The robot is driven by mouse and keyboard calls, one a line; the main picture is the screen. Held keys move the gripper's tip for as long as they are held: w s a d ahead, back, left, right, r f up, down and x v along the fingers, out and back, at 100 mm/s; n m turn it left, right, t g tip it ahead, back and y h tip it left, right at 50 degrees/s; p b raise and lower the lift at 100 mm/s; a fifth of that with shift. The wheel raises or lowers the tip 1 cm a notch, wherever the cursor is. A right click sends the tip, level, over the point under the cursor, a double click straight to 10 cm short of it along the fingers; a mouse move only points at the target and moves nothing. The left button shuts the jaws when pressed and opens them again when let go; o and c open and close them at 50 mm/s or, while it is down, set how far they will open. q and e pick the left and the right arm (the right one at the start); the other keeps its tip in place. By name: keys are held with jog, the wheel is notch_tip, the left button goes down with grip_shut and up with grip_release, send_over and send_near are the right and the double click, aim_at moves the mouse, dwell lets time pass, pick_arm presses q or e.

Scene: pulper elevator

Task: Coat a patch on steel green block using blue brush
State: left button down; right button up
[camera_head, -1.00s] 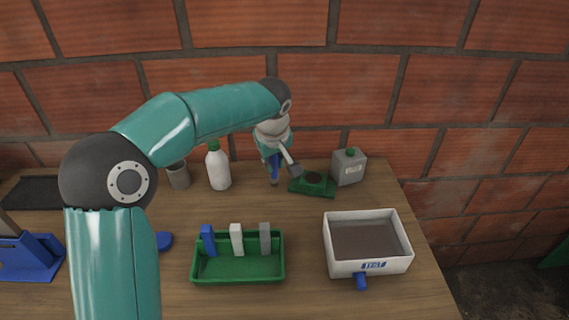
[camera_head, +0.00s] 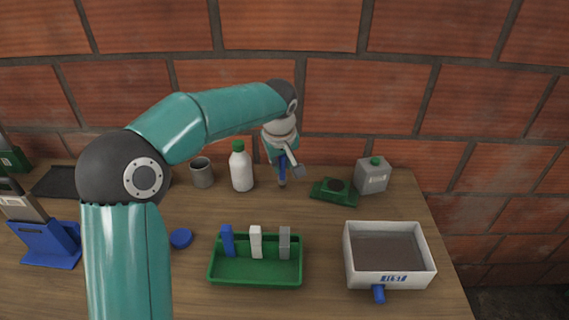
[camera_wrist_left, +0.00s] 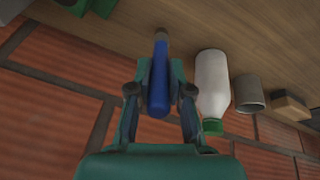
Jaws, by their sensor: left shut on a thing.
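My left gripper (camera_head: 285,165) is shut on the blue brush (camera_head: 282,172) behind the green tray. In the left wrist view the blue brush (camera_wrist_left: 159,82) runs lengthwise between the fingers of the left gripper (camera_wrist_left: 160,90), its brownish tip pointing away. A green block (camera_head: 333,198) with a dark round patch on top sits at the back right of the table. The brush is to its left, apart from it; its height above the table is hard to tell. A green piece (camera_wrist_left: 82,6) shows at the top left of the wrist view. My right gripper is not in view.
A white bottle (camera_head: 241,172) and grey cup (camera_head: 202,174) stand left of the brush. A grey canister (camera_head: 372,177) is behind the block. A green tray (camera_head: 255,272) holds upright pieces. A white box (camera_head: 391,265) is front right. A brick wall (camera_head: 480,100) stands behind.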

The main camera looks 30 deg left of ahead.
pick_arm(q)
jog(key=shift+w+d+p, duration=0.6)
jog(key=shift+w+d, duration=1.15)
jog(key=shift+d, duration=1.05)
jog(key=shift+s+a+f+b, duration=0.1)
jog(key=shift+s+a+b, duration=0.45)
jog(key=shift+a, duration=0.4)
jog(key=shift+s+a+f+b, duration=0.1)
jog(key=shift+s+a+b, duration=0.25)
jog(key=shift+s+a, duration=0.45)
jog(key=shift+s+a+f+b, duration=0.1)
jog(key=shift+s+a+b, duration=0.35)
jog(key=shift+a, duration=0.65)
jog(key=shift+r, duration=0.1)
notch_tip(320, 180, up, 6)
jog(key=p, duration=0.5)
jog(key=shift+r+p, duration=1.2)
jog(key=shift+r, duration=0.3)
